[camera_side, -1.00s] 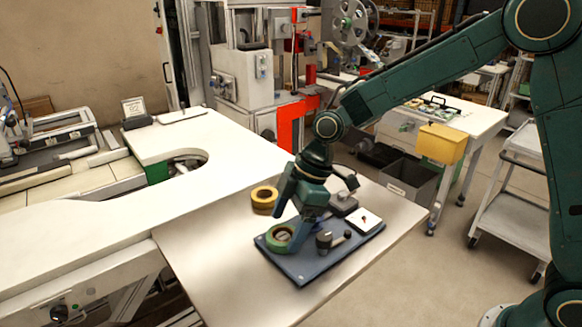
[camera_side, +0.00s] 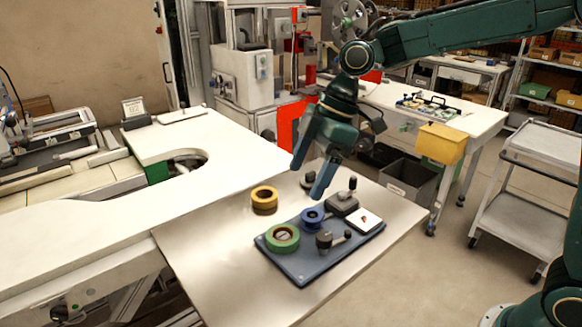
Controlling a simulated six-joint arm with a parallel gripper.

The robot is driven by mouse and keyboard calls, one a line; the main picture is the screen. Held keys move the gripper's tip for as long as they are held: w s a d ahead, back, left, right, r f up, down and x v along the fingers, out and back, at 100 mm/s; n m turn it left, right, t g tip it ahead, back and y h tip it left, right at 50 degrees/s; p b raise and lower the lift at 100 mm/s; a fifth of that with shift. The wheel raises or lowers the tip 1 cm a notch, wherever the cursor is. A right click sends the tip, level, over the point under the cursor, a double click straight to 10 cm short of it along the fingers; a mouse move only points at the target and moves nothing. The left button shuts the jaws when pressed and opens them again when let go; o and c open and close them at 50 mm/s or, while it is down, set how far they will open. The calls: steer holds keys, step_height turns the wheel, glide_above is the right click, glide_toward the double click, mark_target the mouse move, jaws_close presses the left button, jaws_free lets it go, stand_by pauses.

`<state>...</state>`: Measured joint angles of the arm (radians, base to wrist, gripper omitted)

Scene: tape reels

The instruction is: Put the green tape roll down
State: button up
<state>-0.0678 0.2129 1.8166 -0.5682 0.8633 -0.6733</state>
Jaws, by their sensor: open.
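The green tape roll (camera_side: 282,246) lies flat on the left part of the blue-grey board (camera_side: 296,275). A smaller blue roll (camera_side: 312,217) sits behind it and to its right on the same board. My gripper (camera_side: 305,180) is open and empty, up above the back of the board. Its two fingers point down and are clear of the green roll.
A yellow tape roll (camera_side: 264,198) lies on the table behind the board. A dark fixture with a knob (camera_side: 325,240), a grey block (camera_side: 343,203) and a white square plate (camera_side: 364,219) stand on the board. The pale table (camera_side: 205,262) is clear to the left.

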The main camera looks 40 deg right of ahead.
steer(key=shift+v, duration=0.8)
steer(key=s+d+m+t+h, duration=0.1)
steer(key=s+d+m, duration=0.3)
steer(key=s, duration=0.3)
steer(key=s+d+m+t+h, duration=0.1)
steer(key=s+d+m, duration=0.3)
steer(key=s, duration=0.4)
steer(key=s+d+r+m+t+h, duration=0.1)
steer(key=s+d+m+t+h, duration=0.1)
steer(key=s+d+m, duration=0.2)
steer(key=s+m, duration=0.2)
steer(key=s, duration=0.2)
steer(key=shift+s+d, duration=0.2)
steer(key=shift+d, duration=0.05)
